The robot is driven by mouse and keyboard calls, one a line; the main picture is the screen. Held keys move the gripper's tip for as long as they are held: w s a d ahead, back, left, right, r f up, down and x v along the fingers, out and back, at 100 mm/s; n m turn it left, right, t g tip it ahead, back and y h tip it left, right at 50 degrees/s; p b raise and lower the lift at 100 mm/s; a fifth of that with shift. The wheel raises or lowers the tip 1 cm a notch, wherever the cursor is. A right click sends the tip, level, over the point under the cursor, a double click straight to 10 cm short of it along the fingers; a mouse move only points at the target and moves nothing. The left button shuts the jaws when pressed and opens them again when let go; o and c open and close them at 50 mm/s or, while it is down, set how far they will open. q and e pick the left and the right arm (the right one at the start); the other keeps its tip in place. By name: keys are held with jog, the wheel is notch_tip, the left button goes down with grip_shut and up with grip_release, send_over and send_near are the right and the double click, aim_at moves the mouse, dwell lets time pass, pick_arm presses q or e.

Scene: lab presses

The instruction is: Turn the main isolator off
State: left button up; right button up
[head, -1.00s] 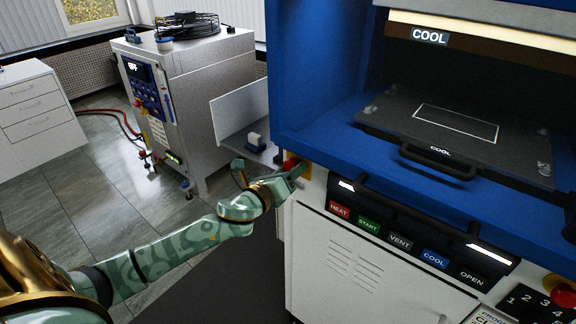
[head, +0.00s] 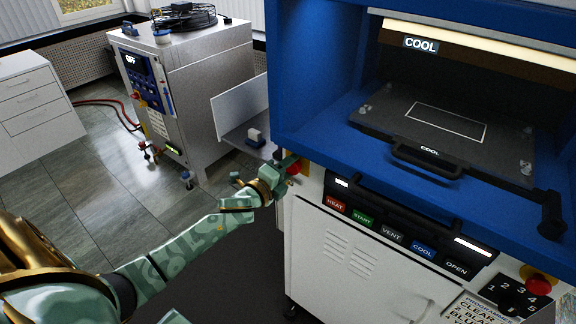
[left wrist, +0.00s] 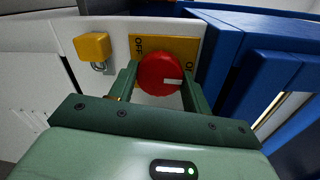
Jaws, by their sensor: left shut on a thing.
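The main isolator is a red round knob (left wrist: 160,75) on a yellow plate (left wrist: 180,46), at the upper left corner of the press front. It also shows in the head view as a red knob (head: 294,167). The plate reads OFF at the left and another label, partly hidden, at the right. The knob's white mark points right in the left wrist view, away from the OFF lettering. My left gripper (left wrist: 160,88) is shut on the knob, one finger on each side; it also shows in the head view (head: 285,168). My right gripper is not in view.
A yellow padlock (left wrist: 93,46) hangs beside the plate. The blue and white press (head: 330,130) has a button panel (head: 400,228) and a red stop button (head: 538,285). A grey cabinet (head: 200,90) and white drawers (head: 40,110) stand behind, with open floor between.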

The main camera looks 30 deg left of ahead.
pick_arm(q)
jog(key=shift+a+n, duration=0.1)
jog(key=shift+n, duration=0.3)
jog(key=o, duration=1)
jog(key=shift+c, duration=0.2)
